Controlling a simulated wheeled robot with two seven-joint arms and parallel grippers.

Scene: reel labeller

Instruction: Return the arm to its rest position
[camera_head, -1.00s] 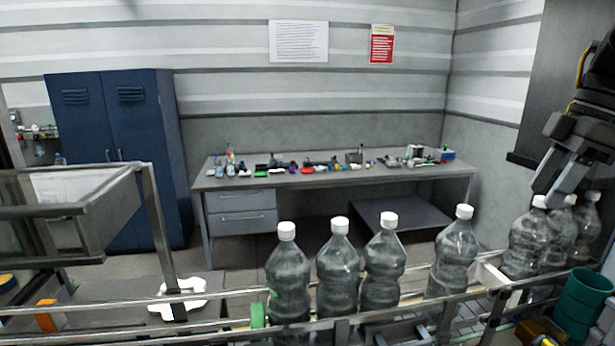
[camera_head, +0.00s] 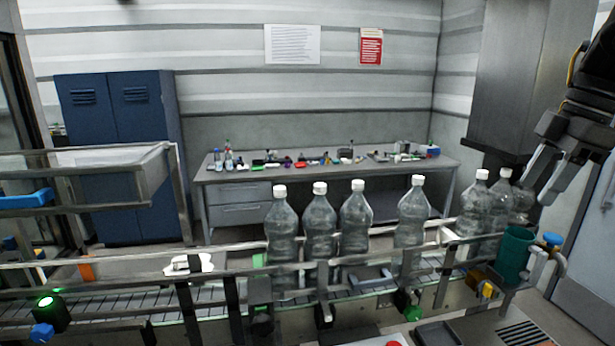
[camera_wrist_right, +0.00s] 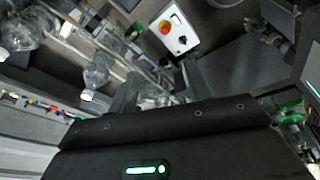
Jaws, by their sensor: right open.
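My right arm comes in at the right edge of the head view. Several clear bottles with white caps, such as this one (camera_head: 411,225), stand upright in a row along the conveyor (camera_head: 215,293). In the right wrist view the gripper fingers (camera_wrist_right: 158,88) are apart, and a bottle (camera_wrist_right: 97,72) shows to the left. My left gripper does not show.
Metal guide rails run along the conveyor. A green cup (camera_head: 514,254) stands at its right end. A control box with a red button (camera_wrist_right: 171,30) shows in the wrist view. Behind are a cluttered workbench (camera_head: 235,190) and blue lockers (camera_head: 115,110).

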